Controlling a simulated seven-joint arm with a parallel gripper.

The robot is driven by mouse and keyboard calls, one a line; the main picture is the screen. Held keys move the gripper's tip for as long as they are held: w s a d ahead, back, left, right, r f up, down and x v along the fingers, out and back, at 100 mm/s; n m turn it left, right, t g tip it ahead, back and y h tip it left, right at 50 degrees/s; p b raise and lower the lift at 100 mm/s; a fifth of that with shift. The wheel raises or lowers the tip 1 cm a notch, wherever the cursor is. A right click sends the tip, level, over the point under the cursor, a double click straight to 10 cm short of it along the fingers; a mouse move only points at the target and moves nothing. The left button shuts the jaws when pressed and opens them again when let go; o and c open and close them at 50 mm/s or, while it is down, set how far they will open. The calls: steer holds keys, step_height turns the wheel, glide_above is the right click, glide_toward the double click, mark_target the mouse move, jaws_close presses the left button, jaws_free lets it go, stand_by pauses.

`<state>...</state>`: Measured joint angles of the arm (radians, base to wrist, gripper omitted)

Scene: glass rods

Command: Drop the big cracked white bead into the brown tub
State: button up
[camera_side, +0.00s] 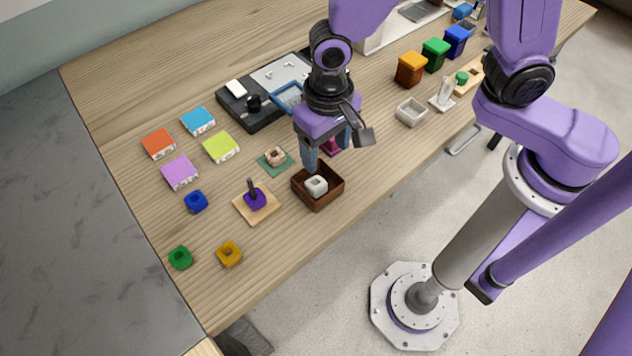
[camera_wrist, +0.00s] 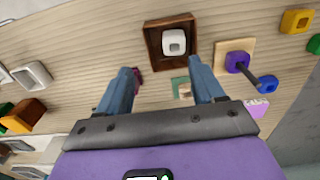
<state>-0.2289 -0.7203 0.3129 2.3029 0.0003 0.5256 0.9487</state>
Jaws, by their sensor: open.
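A white square bead (camera_side: 316,184) with a hole lies inside an open brown tub (camera_side: 331,196). Its cracks are too small to make out. In the wrist view the bead (camera_wrist: 174,41) sits near the middle of the brown tub (camera_wrist: 152,45), resting inside its walls. My gripper (camera_side: 326,156) is above and just behind the tub, with its blue fingers apart and nothing between them. In the wrist view, the gripper's fingertips (camera_wrist: 160,70) are spread, and the tub shows beyond them.
A peg on a purple base (camera_side: 262,202) stands left of the tub, and a beige piece on a green mat (camera_side: 276,157) is behind it. Blue (camera_side: 196,202), green (camera_side: 180,257) and yellow (camera_side: 229,254) beads lie at left. A grey tray (camera_side: 410,112) stands at right.

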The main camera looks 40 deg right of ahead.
step_height(320, 180, up, 17)
steer(key=shift+r, duration=0.2)
stand_by(0.5)
steer(key=shift+d, duration=0.1)
steer(key=s+d+f+n, duration=0.3)
steer(key=s+d+n, duration=0.3)
steer(key=d, duration=0.4)
steer(key=s+d+f+n, duration=0.4)
steer(key=s+d+n, duration=0.2)
steer(key=d, duration=0.3)
steer(key=shift+s+d+f+n, duration=0.25)
steer(key=shift+s+d+n, duration=0.05)
steer(key=shift+d, duration=0.05)
